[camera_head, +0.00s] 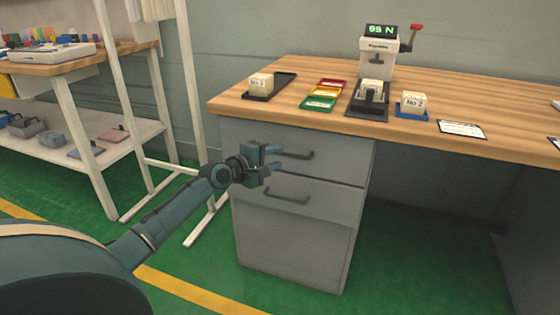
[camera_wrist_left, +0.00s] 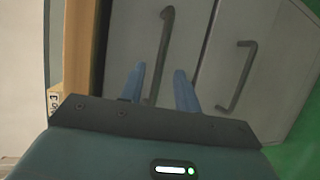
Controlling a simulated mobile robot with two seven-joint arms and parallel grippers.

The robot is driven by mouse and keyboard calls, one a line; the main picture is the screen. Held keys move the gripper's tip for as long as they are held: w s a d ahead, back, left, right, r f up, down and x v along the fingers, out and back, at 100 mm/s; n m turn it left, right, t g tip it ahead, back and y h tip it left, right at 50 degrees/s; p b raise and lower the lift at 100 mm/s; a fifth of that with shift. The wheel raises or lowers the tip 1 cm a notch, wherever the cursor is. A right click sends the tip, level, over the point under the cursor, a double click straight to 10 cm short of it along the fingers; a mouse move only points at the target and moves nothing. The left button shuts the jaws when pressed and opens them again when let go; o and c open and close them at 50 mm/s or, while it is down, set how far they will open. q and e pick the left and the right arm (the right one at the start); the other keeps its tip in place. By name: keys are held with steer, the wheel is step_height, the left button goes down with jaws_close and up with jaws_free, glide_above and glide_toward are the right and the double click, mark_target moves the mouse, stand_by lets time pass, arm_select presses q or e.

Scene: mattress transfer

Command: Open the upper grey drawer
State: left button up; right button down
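The upper grey drawer (camera_head: 335,153) is the top front of the grey cabinet under the desk, and it looks closed. Its dark bar handle (camera_head: 299,156) also shows in the left wrist view (camera_wrist_left: 161,58). My left gripper (camera_head: 276,158) is in front of this drawer at the handle's left end. In the left wrist view its two blue fingers (camera_wrist_left: 160,85) are apart, with the handle lined up between them. I cannot tell whether they touch it. My right gripper is not in view.
A lower drawer with its own handle (camera_head: 287,196) is just below. The wooden desk top (camera_head: 300,75) overhangs and carries trays, small blocks and a force gauge (camera_head: 378,50). A shelf rack (camera_head: 110,150) stands left. Green floor (camera_head: 400,260) is clear right of the cabinet.

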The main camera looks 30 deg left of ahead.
arm_select(q)
steer(key=shift+b+x, duration=0.35)
steer(key=shift+x, duration=1)
jaws_close()
